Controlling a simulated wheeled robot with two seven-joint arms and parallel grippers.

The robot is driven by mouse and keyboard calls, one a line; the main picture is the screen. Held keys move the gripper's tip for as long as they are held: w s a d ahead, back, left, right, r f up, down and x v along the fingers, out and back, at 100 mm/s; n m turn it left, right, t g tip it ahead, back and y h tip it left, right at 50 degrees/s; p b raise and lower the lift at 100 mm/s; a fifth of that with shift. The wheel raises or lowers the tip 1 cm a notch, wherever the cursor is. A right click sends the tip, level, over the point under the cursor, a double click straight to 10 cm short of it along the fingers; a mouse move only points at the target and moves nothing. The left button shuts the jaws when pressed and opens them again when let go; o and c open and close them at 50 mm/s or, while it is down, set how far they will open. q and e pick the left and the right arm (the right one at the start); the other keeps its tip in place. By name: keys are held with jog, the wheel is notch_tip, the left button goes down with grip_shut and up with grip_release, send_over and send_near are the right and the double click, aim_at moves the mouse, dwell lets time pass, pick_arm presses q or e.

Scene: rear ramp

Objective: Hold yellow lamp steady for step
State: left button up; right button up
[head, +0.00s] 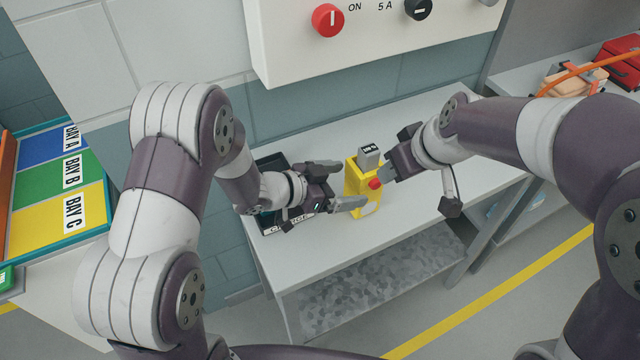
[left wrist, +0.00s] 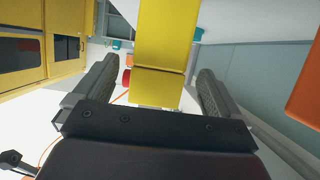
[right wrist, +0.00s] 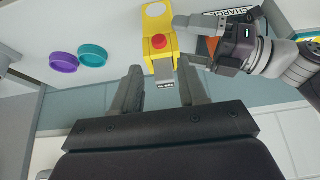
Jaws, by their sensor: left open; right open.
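The yellow lamp (head: 357,186) stands upright on the grey bench, with a red button on its side and a grey labelled top. My left gripper (head: 345,184) is open at its left, with its fingers spread on either side of the lamp. In the left wrist view the yellow body (left wrist: 160,45) lies between the open fingers, with gaps at both sides. My right gripper (head: 384,168) is open just right of the lamp's top. In the right wrist view the lamp (right wrist: 158,22) is ahead of the fingers, its grey top close to the gap between them.
A black tray (head: 268,224) with a partly hidden label lies on the bench behind my left gripper. A purple ring (right wrist: 63,63) and a teal ring (right wrist: 93,55) lie left of the lamp in the right wrist view. A switch panel (head: 375,40) hangs above the bench.

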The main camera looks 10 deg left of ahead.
aim_at(364, 182)
pick_arm(q)
jog(key=x, duration=0.5)
jog(key=shift+d, duration=0.1)
jog(key=shift+w+d+f, duration=0.15)
jog(key=shift+w+d, duration=0.05)
jog(key=shift+d, duration=0.05)
pick_arm(e)
jog(key=shift+d, duration=0.1)
pick_arm(q)
jog(key=c, duration=1.3)
jog(key=shift+c, duration=0.3)
pick_arm(e)
grip_shut()
